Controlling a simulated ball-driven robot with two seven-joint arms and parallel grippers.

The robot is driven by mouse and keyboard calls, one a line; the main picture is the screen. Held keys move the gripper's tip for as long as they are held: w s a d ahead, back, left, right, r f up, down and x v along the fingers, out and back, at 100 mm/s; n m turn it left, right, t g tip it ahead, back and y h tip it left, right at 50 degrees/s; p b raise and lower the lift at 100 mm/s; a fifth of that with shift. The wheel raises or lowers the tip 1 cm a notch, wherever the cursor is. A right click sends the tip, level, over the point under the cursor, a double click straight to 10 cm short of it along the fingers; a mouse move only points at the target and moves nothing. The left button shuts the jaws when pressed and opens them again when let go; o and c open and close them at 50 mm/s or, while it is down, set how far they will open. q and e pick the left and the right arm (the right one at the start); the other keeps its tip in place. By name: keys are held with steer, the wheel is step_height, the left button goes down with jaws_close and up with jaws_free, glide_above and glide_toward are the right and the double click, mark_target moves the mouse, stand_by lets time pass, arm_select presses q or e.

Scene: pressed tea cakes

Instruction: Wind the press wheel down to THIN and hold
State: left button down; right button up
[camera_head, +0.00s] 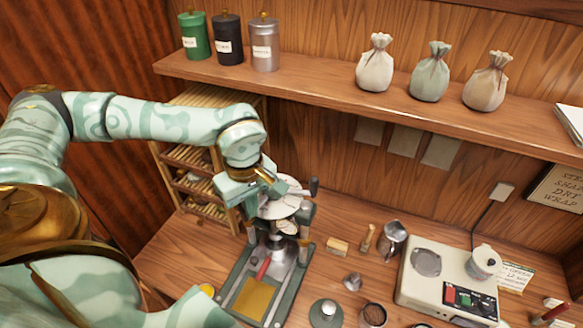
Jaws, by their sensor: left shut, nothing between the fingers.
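The press (303,250) stands on the bench at centre, with a pale wheel (280,207) lying nearly flat on top. A dark knob (314,186) stands up at the wheel's right edge. My left gripper (270,184) is over the wheel's back left part, shut with nothing between its fingers. It hides part of the wheel, and I cannot tell whether it touches it. Below the wheel are a round dial, a metal press head and a red-handled lever (263,268). No THIN mark is readable. My right gripper is out of view.
A bamboo rack (190,158) stands close behind my left arm. A shelf (330,92) with tins and cloth bags runs above. Right of the press are a wooden block (337,246), small metal cups, a jug (393,240) and a scale-like device (420,285).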

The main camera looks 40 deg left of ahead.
arm_select(q)
steer(key=shift+s+a, duration=0.1)
steer(key=shift+a, duration=0.05)
steer(key=shift+a+p, duration=0.4)
steer(key=shift+a, duration=1.35)
steer(key=shift+w+a+p, duration=0.25)
steer(key=shift+w+a, duration=0.05)
steer(key=shift+a, duration=0.55)
steer(key=shift+w+a+p, duration=0.25)
steer(key=shift+a, duration=0.55)
steer(key=shift+w+a, duration=0.2)
steer(key=shift+a, duration=0.05)
steer(key=shift+w+a+p, duration=0.6)
steer(key=shift+w+a, duration=0.25)
steer(key=shift+a, duration=0.3)
